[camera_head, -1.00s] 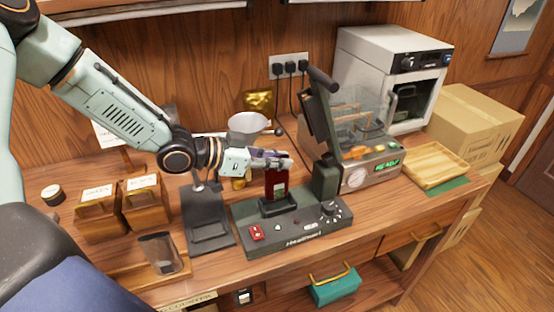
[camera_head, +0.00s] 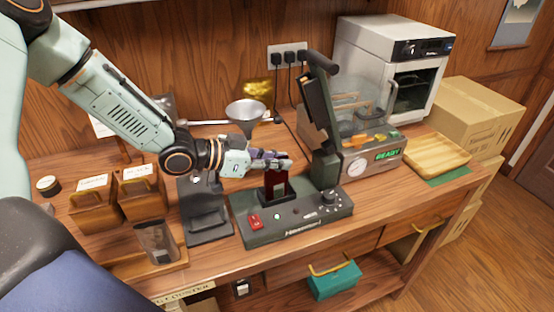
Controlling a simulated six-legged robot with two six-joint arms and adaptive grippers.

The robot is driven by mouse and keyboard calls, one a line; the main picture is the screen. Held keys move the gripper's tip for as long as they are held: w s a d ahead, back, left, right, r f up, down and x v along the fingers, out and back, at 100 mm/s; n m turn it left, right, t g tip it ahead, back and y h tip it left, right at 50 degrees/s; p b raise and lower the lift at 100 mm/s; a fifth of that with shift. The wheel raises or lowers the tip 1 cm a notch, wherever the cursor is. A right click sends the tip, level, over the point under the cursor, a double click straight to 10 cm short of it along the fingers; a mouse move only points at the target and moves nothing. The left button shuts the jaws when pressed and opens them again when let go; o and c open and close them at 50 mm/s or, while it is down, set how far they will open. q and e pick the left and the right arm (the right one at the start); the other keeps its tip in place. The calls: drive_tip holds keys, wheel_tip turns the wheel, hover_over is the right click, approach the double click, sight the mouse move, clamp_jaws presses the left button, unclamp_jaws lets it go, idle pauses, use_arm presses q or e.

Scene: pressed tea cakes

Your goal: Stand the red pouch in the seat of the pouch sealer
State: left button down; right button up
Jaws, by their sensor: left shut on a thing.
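The red pouch (camera_head: 275,184) stands upright at the seat (camera_head: 278,198) of the dark pouch sealer (camera_head: 312,217), with its lower end down at the seat's rim. Whether it rests on the seat's bottom is hidden. My left gripper (camera_head: 276,160) comes in from the left and is shut on the top of the pouch. Its fingers cover the pouch's upper edge. The sealer's hinged arm (camera_head: 318,105) stands raised, right of the pouch. My right gripper is not in view.
A funnel (camera_head: 246,112) stands behind my left gripper. A dark stand (camera_head: 205,215) and a clear cup (camera_head: 157,242) are to the left. A vacuum machine (camera_head: 362,155) with a green display is at the right, beside a wooden tray (camera_head: 437,160).

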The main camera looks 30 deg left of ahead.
use_arm(q)
drive_tip(key=shift+w+f, duration=0.15)
drive_tip(key=shift+f, duration=0.1)
drive_tip(key=c, duration=1.5)
unclamp_jaws()
drive_tip(key=shift+r, duration=0.1)
drive_tip(key=shift+o, duration=1.4)
drive_tip(key=shift+r, duration=4.9)
